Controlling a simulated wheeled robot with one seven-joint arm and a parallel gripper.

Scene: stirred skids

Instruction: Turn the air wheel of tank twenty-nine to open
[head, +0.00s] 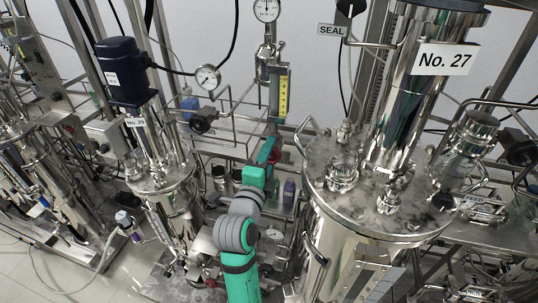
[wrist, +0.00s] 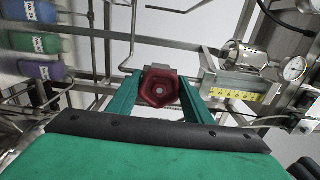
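A red, lobed hand wheel (wrist: 160,88) is in the middle of the wrist view, facing me. My gripper (wrist: 161,86) has one green finger on each side of it, with no clear gap; I cannot tell whether they press on it. In the head view my gripper (head: 270,152) is between the two tanks, with a bit of red (head: 276,152) at its fingertips. Tank No. 29 (head: 163,185), steel with a dark blue motor on top, stands to the left. The wheel's link to this tank and its turned position cannot be made out.
Tank No. 27 (head: 370,200) stands close on the right of my arm. A black knob (head: 203,120) and a round gauge (head: 207,77) are beside tank 29. Bottles (wrist: 38,43) show at the left of the wrist view. Steel tubes and rails crowd the space.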

